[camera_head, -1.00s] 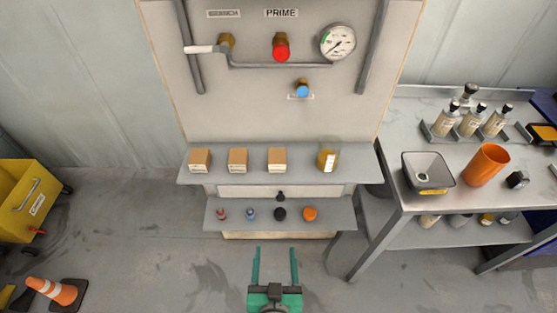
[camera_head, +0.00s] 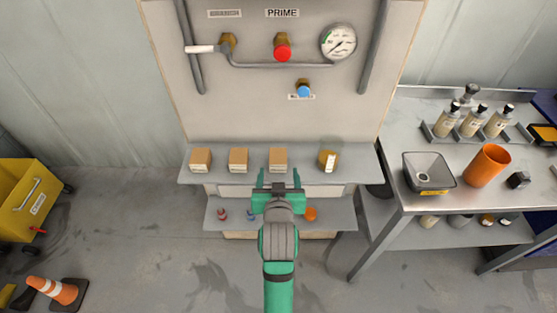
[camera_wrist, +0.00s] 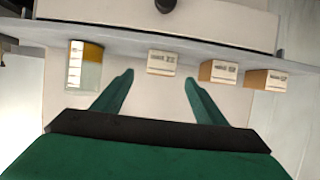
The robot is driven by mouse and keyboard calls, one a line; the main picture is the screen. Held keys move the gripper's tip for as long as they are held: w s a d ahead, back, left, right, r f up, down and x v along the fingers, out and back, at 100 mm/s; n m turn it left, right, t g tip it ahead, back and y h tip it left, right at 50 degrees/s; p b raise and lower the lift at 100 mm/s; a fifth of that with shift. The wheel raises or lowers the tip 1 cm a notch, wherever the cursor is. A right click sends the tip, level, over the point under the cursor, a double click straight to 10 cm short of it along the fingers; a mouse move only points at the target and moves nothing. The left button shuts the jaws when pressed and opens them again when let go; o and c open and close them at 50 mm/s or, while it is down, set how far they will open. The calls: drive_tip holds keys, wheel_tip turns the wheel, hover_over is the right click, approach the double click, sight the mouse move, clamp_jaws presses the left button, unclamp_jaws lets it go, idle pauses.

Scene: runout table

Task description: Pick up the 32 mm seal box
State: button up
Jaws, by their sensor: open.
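Three tan cardboard boxes with white labels stand in a row on the upper shelf: a left box (camera_head: 201,159), a middle box (camera_head: 238,160) and a right box (camera_head: 278,158). The label print is too small to tell which one is the 32 mm seal box. My gripper (camera_head: 278,179) is open and empty, just in front of the right box. In the wrist view, that right box (camera_wrist: 162,62) appears between and beyond the two green fingertips (camera_wrist: 158,77). The other boxes show there to its right, in reversed order.
A jar with amber contents (camera_head: 328,160) stands right of the boxes on the upper shelf (camera_head: 357,167). The lower shelf (camera_head: 335,217) holds small parts, partly hidden by my arm. A steel bench (camera_head: 455,200) with a funnel and orange cup stands at right.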

sight(278, 162)
drive_tip(key=x, duration=0.4)
drive_tip(key=shift+w, duration=0.15)
drive_tip(key=shift+r+x, duration=0.1)
drive_tip(key=shift+x, duration=1.3)
drive_tip(key=shift+r+x, duration=0.15)
drive_tip(key=shift+x, duration=1.2)
drive_tip(key=shift+w, duration=0.1)
drive_tip(key=c, duration=1.1)
